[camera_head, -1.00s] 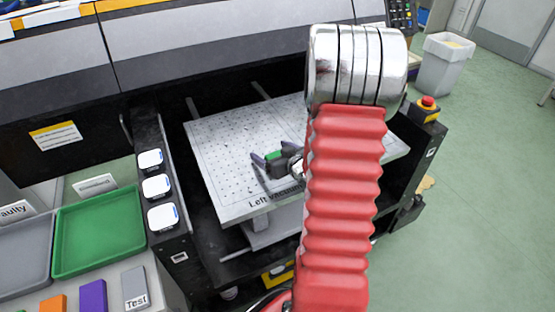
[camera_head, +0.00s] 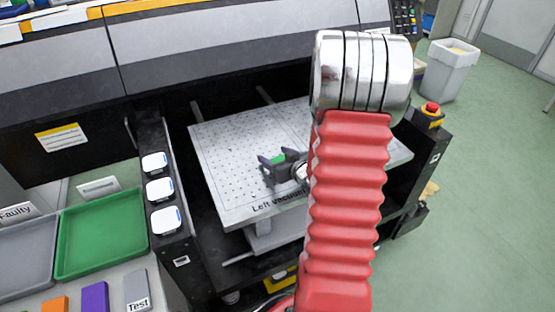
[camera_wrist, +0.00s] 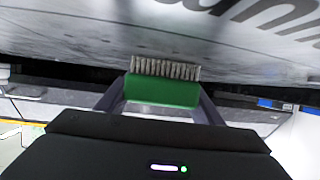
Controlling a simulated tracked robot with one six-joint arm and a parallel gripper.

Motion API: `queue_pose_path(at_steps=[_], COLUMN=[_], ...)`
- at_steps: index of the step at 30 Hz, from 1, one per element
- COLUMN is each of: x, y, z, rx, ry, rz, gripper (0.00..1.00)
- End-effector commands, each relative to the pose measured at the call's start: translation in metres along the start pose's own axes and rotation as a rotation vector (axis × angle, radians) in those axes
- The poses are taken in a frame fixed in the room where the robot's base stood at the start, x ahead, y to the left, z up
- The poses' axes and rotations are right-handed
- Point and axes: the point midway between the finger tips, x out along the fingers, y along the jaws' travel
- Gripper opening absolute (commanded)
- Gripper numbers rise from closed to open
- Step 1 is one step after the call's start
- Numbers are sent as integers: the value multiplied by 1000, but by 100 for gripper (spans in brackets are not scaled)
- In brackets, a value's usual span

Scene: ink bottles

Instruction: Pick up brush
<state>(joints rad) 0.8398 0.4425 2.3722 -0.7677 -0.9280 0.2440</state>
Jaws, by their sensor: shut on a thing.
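My gripper (camera_head: 268,162) is over the perforated vacuum plate (camera_head: 225,150) in the head view, partly hidden behind my red arm. It is shut on the brush (camera_head: 278,158), whose green body shows between the fingers. In the wrist view the brush (camera_wrist: 162,90) has a green block and a row of pale grey bristles. The two dark fingers of my gripper (camera_wrist: 160,98) hold the block from both sides. The bristles point to the light plate surface with its dark lettering; I cannot tell whether they touch it.
Three white-capped containers (camera_head: 158,188) stand in a row left of the plate. A green tray (camera_head: 100,235) and a grey tray (camera_head: 25,250) lie at the lower left, with coloured blocks (camera_head: 95,297) before them. An emergency stop button (camera_head: 431,107) is at the right.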

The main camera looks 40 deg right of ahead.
Motion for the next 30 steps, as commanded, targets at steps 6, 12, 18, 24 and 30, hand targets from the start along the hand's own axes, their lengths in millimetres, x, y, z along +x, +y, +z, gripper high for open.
queue_pose_path(at_steps=[6, 12, 18, 24, 30], x=[-5, -14, -25, -34, -38], y=[0, 0, 0, 0, 0], z=[-12, -34, -61, -82, -91], rx=[-3, -3, -3, -2, 0], ry=[3, 4, 4, 3, 1], rz=[-1, 0, 1, 2, 1], gripper=[38, 38, 38, 38, 38])
